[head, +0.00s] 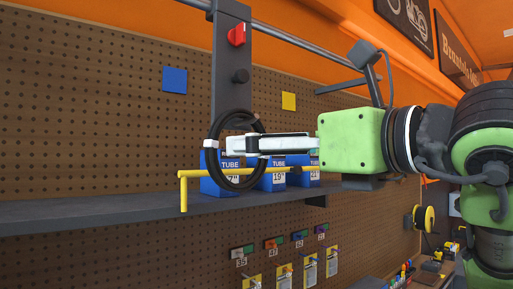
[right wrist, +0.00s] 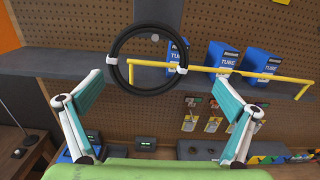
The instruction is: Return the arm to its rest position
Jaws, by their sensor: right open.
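My right gripper (head: 230,147) comes in from the right in the head view. It is open, and in the right wrist view (right wrist: 150,68) its two fingers stand wide apart. A black ring (right wrist: 119,45) shows between and just beyond the fingertips. In the head view the ring (head: 212,130) hangs upright in front of the grey post (head: 231,88). A small round peg end (right wrist: 155,38) shows inside the ring near its top in the right wrist view. I cannot tell whether the fingertips touch the ring. My left gripper is not in view.
Blue tube boxes (head: 272,181) stand on a grey shelf (head: 90,212) behind a yellow rail (head: 183,194). Tagged small items (head: 310,265) hang on the pegboard (head: 80,120) below. A red switch (head: 236,35) sits on the post. Space left of the ring looks clear.

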